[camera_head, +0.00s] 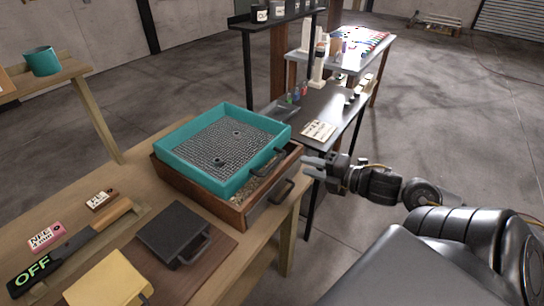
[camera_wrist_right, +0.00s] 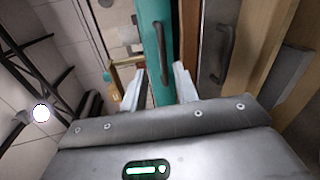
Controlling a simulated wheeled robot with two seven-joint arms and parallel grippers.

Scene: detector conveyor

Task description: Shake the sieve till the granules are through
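The sieve (camera_head: 205,178) is a teal square frame with a grey mesh floor. Two small dark round pieces lie on the mesh. It sits on a wooden box (camera_head: 232,217), where a strip of pale granules (camera_head: 248,193) shows below its near right edge. A dark handle (camera_head: 267,162) is on its right side; it also shows in the right wrist view (camera_wrist_right: 161,50). My right gripper (camera_head: 310,167) is just right of the sieve, open and empty, its fingers pointing at the teal side and apart from the handle. My left gripper is not in view.
The box has its own dark handle (camera_head: 283,191) below the sieve's. A black lidded case (camera_head: 172,232), a yellow cloth-like item (camera_head: 108,281) and an OFF-marked strip (camera_head: 35,272) lie on the wooden table (camera_head: 135,185). A dark side table (camera_head: 335,105) stands behind.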

